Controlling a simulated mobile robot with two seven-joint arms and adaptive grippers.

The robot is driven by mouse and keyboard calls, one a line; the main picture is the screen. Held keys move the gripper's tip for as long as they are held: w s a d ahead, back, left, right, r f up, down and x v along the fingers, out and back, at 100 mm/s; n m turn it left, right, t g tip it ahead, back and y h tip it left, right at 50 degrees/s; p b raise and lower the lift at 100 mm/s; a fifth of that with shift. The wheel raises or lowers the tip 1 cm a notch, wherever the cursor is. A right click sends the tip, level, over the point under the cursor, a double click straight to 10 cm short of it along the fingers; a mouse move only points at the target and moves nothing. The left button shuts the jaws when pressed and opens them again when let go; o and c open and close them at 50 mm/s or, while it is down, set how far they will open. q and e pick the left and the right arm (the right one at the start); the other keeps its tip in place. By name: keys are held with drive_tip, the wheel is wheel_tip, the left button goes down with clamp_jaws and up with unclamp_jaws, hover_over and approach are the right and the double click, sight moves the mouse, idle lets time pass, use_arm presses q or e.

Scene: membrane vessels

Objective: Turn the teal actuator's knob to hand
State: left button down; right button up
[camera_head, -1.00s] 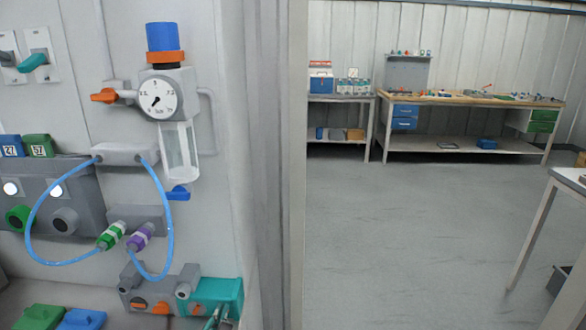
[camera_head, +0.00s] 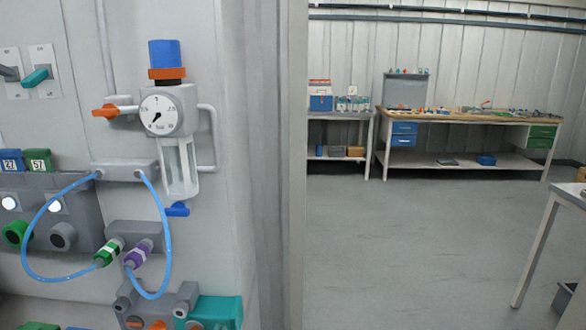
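A teal actuator (camera_head: 216,312) sits at the bottom of the wall panel, joined to the right side of a grey valve block (camera_head: 150,304) with orange parts. The picture's lower edge cuts off its lower part, and I cannot make out its knob. A teal switch handle (camera_head: 36,78) on a white plate is a separate thing at the upper left. Neither of my grippers is in view.
A pressure regulator with a gauge (camera_head: 160,113) and blue cap hangs above. Blue tubing (camera_head: 170,240) loops out between the grey blocks. Open floor (camera_head: 420,235) lies right of the wall's edge. A workbench (camera_head: 470,115) stands far back, a table (camera_head: 566,200) at right.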

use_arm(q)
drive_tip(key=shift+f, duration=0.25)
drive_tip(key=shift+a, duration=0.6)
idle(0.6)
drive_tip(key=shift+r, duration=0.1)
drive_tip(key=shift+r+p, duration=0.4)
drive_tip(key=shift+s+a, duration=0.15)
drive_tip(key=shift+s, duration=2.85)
